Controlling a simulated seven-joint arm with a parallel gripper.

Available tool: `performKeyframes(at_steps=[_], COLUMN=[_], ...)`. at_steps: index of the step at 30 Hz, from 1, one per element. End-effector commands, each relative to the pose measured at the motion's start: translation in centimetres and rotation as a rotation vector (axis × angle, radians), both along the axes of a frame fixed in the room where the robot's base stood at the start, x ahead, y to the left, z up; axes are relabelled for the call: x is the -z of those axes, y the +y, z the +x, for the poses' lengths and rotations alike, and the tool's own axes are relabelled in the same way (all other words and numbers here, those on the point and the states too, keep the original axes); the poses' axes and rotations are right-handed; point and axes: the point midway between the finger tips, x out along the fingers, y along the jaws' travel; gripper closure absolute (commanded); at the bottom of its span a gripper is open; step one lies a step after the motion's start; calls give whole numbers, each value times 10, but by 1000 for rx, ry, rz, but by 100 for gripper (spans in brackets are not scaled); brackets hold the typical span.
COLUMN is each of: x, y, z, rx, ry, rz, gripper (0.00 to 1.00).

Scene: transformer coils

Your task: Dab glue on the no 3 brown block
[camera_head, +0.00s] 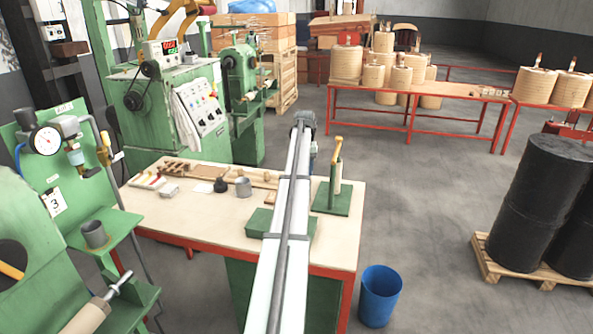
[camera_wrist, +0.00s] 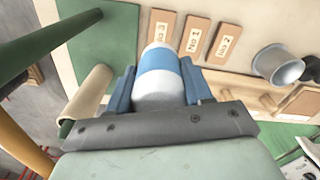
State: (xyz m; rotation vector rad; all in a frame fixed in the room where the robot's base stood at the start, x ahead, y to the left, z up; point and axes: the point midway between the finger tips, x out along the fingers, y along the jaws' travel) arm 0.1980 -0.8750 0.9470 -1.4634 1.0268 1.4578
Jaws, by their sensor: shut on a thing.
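My gripper (camera_wrist: 158,92) has blue fingers and is shut on a white bottle with a blue band (camera_wrist: 160,75). The bottle's far end points toward the table, and its tip is hidden. The no 3 brown block (camera_wrist: 161,27) lies just beyond the bottle in the wrist view, and the bottle covers its near end. I cannot tell whether they touch. To its right lie the No 1 block (camera_wrist: 193,38) and the No 2 block (camera_wrist: 226,43).
The worktable (camera_head: 140,196) carries a metal cup (camera_head: 243,187), also in the wrist view (camera_wrist: 278,66), a dark pot (camera_head: 221,185) and wooden pieces. A green stand (camera_head: 332,199) with an upright post is close right of my arm. A blue bin (camera_head: 379,296) stands on the floor.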

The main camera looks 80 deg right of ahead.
Motion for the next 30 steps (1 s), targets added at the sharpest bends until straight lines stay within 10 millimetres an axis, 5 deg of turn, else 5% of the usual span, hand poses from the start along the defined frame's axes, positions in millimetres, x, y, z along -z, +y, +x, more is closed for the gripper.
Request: performKeyframes(at_steps=[19,30], x=[45,50], y=[1,0], z=[0,0], rx=[-1,-1], ry=[0,0], rz=[0,-1], gripper=[84,84])
